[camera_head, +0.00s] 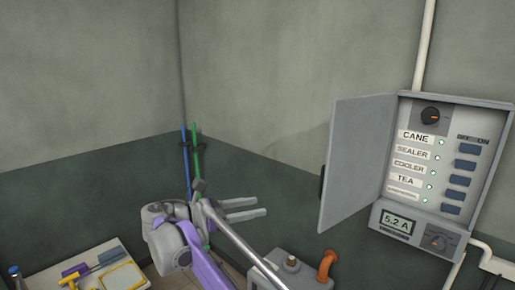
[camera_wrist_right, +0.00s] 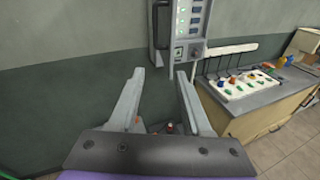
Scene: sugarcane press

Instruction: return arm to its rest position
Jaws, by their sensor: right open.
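My right gripper (camera_head: 261,207) is in the lower middle of the head view, with two pale grey fingers pointing right. Its fingers are apart with nothing between them. In the right wrist view the open fingers (camera_wrist_right: 160,75) point toward the wall, below the electrical panel (camera_wrist_right: 190,25). My purple and grey right arm (camera_head: 195,250) comes up from the bottom edge. The gripper is left of the panel's open door (camera_head: 352,150) and apart from it in the head view. My left gripper is not in view.
The grey wall panel (camera_head: 440,160) has labelled switches. A grey machine with an orange pipe (camera_head: 327,264) stands below it. A long metal bar (camera_head: 240,243) crosses in front of the gripper. A table with tools (camera_head: 45,272) is at lower left. A bench (camera_wrist_right: 245,100) stands right in the wrist view.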

